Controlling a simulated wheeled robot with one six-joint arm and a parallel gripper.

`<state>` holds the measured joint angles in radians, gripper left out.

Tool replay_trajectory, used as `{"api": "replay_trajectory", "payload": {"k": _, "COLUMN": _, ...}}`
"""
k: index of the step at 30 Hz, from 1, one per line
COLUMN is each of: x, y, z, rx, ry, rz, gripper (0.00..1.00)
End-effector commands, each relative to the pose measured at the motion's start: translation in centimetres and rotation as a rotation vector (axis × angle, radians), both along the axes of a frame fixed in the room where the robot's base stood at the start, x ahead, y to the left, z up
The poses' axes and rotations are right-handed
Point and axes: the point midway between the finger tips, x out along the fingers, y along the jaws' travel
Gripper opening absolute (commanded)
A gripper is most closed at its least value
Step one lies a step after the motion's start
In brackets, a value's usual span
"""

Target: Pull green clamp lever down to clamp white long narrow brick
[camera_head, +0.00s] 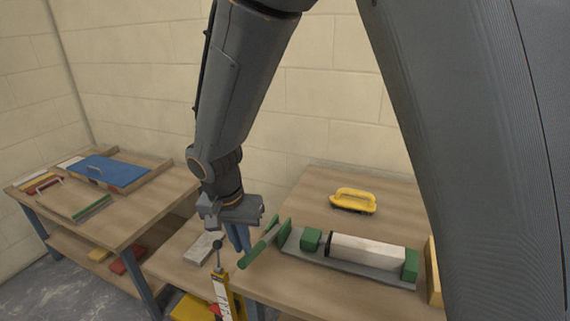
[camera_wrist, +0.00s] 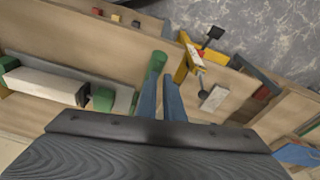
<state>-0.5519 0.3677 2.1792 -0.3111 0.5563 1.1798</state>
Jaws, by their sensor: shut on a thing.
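The green clamp lever (camera_head: 262,250) slants at the left end of the clamp, its handle end low toward the front left; it also shows in the wrist view (camera_wrist: 155,64). My gripper (camera_head: 238,240) is at the lever, its blue fingers (camera_wrist: 160,98) shut on it and partly hiding it. The white long narrow brick (camera_head: 365,252) lies lengthwise on the grey clamp base (camera_head: 345,268) between two green blocks, the left one (camera_head: 311,240) and the right one (camera_head: 410,265). The brick also shows at the left of the wrist view (camera_wrist: 45,84).
A yellow float (camera_head: 352,200) lies behind the clamp. A grey block (camera_head: 204,249) lies to the left. Another bench with a blue board (camera_head: 110,170) stands farther left.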

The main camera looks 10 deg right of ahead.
Motion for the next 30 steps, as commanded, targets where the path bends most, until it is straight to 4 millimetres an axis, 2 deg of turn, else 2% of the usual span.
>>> {"api": "replay_trajectory", "payload": {"k": 1, "x": -1.7, "y": -0.5, "z": -2.1, "rx": -0.023, "ry": 0.042, "rz": 0.002, "gripper": 0.00}}
{"api": "replay_trajectory", "payload": {"k": 10, "x": -1.6, "y": 0.3, "z": -1.8, "rx": -0.030, "ry": 0.039, "rz": -0.003, "gripper": 0.00}}
{"api": "replay_trajectory", "payload": {"k": 17, "x": -0.8, "y": -0.1, "z": 1.4, "rx": -0.015, "ry": 0.022, "rz": -0.005, "gripper": 0.00}}
{"api": "replay_trajectory", "payload": {"k": 22, "x": 0.4, "y": -1.9, "z": 4.8, "rx": 0.014, "ry": 0.000, "rz": -0.012, "gripper": 0.00}}
{"api": "replay_trajectory", "payload": {"k": 26, "x": -1.5, "y": -1.0, "z": 5.8, "rx": 0.023, "ry": -0.003, "rz": -0.007, "gripper": 0.00}}
{"api": "replay_trajectory", "payload": {"k": 30, "x": -3.5, "y": 1.0, "z": 7.3, "rx": 0.018, "ry": -0.004, "rz": -0.002, "gripper": 0.00}}
